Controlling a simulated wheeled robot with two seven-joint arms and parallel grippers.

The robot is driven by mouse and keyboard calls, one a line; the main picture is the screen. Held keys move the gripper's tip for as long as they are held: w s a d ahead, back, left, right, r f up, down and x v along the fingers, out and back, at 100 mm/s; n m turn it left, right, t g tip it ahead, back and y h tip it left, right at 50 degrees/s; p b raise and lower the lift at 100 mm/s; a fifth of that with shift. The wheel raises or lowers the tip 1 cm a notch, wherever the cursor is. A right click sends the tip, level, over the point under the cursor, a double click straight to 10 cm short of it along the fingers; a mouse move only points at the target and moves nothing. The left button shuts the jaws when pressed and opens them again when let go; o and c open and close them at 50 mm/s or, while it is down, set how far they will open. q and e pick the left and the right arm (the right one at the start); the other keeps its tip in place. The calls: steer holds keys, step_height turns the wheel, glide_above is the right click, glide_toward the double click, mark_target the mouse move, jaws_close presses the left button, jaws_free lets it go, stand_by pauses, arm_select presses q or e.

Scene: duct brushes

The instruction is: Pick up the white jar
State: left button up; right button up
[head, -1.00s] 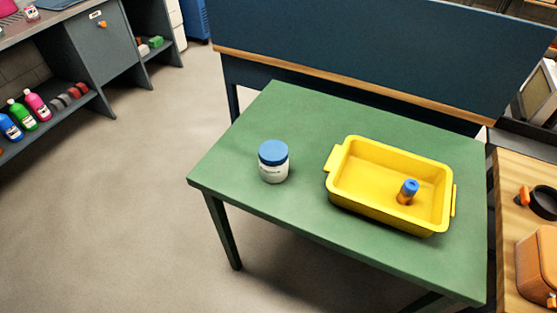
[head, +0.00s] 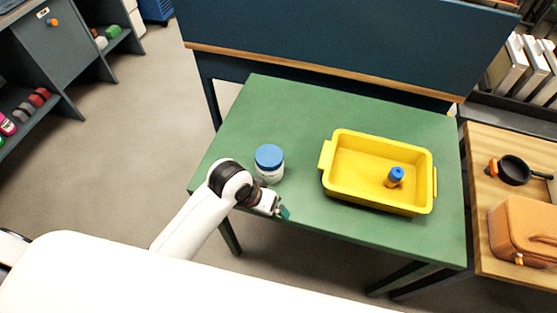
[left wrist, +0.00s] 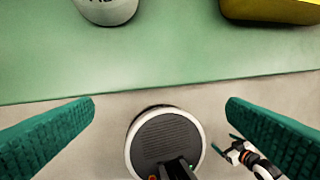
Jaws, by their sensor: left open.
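The white jar (head: 270,172) with a blue lid (head: 269,155) stands upright on the green table (head: 300,110), left of the yellow tray. In the left wrist view, the lower part of the jar (left wrist: 107,8) shows at the top edge; its lid is cut off. My left gripper (head: 283,212) is at the table's front edge, nearer to me than the jar and apart from it. In the left wrist view, its teal fingers (left wrist: 161,108) are wide apart with nothing between them. My right gripper (left wrist: 230,146) shows small and low in that view; its jaw state is unclear.
The yellow tray (head: 328,186) stands right of the jar, with a small orange, blue-capped bottle (head: 395,178) in it. A dark blue panel (head: 340,40) closes off the table's back. A wooden table (head: 480,215) at right holds a pan (head: 514,170) and an orange bag (head: 520,230).

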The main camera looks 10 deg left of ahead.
arm_select(q)
steer(key=w+d+r+g, duration=0.1)
steer(key=w+r, duration=0.3)
steer(key=w, duration=0.4)
step_height(320, 180, up, 6)
steer(key=f+n+g+y, duration=0.1)
steer(key=n+y, duration=0.2)
glide_above(269, 156)
steer(key=shift+w+a+r, duration=0.15)
steer(key=shift+r, duration=0.1)
steer(key=shift+w+a+f+n, duration=0.1)
steer(key=shift+n, duration=0.2)
step_height(269, 156, down, 6)
steer(key=shift+r+p, duration=0.1)
steer(key=shift+p, duration=0.4)
steer(key=f, duration=0.3)
steer(key=f+p, duration=0.1)
steer(key=f, duration=0.1)
steer(key=shift+s+d, duration=0.25)
steer(key=shift+s, duration=0.05)
steer(key=shift+f, duration=0.4)
steer(key=shift+r, duration=0.1)
steer(key=c, duration=1.2)
